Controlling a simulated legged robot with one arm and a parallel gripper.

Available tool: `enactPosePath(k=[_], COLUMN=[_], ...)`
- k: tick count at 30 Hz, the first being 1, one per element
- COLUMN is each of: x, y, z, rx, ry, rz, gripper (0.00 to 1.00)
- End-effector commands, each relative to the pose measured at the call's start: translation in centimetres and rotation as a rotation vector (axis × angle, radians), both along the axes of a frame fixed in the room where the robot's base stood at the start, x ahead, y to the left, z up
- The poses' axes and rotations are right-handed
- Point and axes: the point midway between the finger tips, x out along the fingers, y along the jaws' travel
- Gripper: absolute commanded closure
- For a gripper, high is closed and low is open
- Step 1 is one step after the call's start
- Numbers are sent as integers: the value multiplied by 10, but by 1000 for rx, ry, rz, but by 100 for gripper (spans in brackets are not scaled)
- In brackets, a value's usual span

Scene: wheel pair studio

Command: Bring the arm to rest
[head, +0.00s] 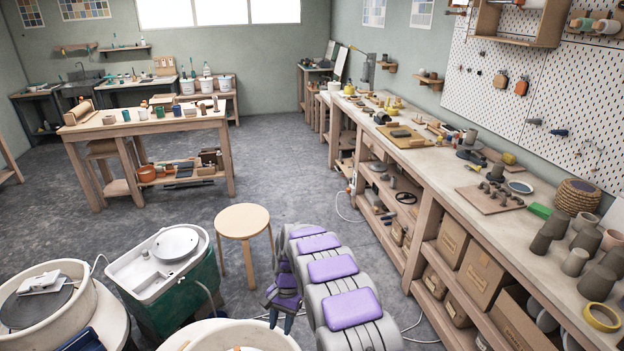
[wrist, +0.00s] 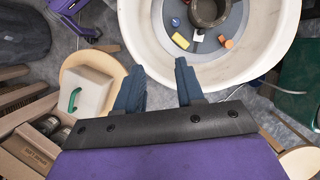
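My arm (head: 333,268), a chain of grey links with purple panels, reaches down in the lower middle of the head view. My gripper (head: 281,300) shows partly behind it, low beside the wooden stool. In the wrist view my gripper (wrist: 160,66) has its two dark blue fingers spread apart with nothing between them. The fingertips point towards the rim of a white wheel basin (wrist: 133,28), seen from above. Whether they touch the rim I cannot tell.
A round wooden stool (head: 242,221) stands left of my arm. Pottery wheels (head: 172,245) fill the lower left. A long workbench (head: 448,187) with pots runs along the right. In the wrist view a pale block (wrist: 85,92) with a green loop sits left of the fingers. Grey floor lies open mid-room.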

Motion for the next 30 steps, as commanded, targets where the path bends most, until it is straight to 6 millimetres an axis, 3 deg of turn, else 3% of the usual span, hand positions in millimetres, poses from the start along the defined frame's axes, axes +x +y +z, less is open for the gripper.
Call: enactPosePath(k=[1,3,14,21,30], x=[-1,-7,-54,-102,-175], y=[-9,-20,-78,-116,-158], z=[20,41,139,193,242], rx=[2,0,-7,-12,-21], ry=[-14,-21,-69,-97,-128], rz=[6,20,90,138,199], gripper=[62,62,62,62,62])
